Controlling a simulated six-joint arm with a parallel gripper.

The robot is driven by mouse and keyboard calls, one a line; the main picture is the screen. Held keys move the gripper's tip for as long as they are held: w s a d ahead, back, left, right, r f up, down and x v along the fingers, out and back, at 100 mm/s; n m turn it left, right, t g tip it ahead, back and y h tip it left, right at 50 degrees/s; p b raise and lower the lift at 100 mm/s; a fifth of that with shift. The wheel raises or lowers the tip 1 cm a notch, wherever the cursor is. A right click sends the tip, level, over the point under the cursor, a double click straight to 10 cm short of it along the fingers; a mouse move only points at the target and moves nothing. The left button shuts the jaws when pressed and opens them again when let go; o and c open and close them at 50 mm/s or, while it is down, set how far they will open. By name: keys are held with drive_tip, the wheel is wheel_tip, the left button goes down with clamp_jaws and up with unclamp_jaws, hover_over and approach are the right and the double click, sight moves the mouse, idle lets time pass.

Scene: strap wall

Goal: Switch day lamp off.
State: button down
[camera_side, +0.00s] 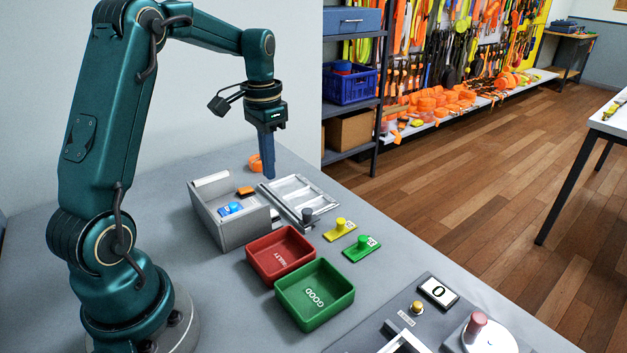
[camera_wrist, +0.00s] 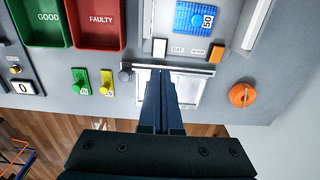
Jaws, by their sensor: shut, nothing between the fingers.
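In the wrist view a white switch (camera_wrist: 159,47) sits beside a small label that seems to read DAY (camera_wrist: 177,50). An orange switch (camera_wrist: 217,52) sits at the other end of the label row, by a second small label I cannot read surely. The orange switch also shows in the side view (camera_side: 245,191); I cannot make out the white one there. My gripper (camera_side: 268,173) points down, shut and empty, above the silver frame (camera_side: 298,190). In the wrist view its fingertips (camera_wrist: 160,73) appear just below the white switch, apart from it.
A grey box (camera_side: 236,232) holds a blue block marked 50 (camera_wrist: 195,18). Red FAULTY (camera_side: 280,251) and green GOOD (camera_side: 315,294) trays stand nearby. Yellow (camera_side: 340,229) and green (camera_side: 362,248) knobbed tags lie beside the frame. An orange roll (camera_wrist: 242,95) lies near the wall.

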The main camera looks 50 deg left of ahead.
sight(272, 212)
wheel_tip(272, 212, down, 8)
drive_tip(key=shift+f, duration=0.25)
drive_tip(key=shift+w+f, duration=0.1)
drive_tip(key=shift+f, duration=0.05)
idle(0.4)
drive_tip(key=shift+s, duration=0.85)
drive_tip(key=shift+r, duration=0.2)
wheel_tip(272, 212, up, 14)
idle(0.3)
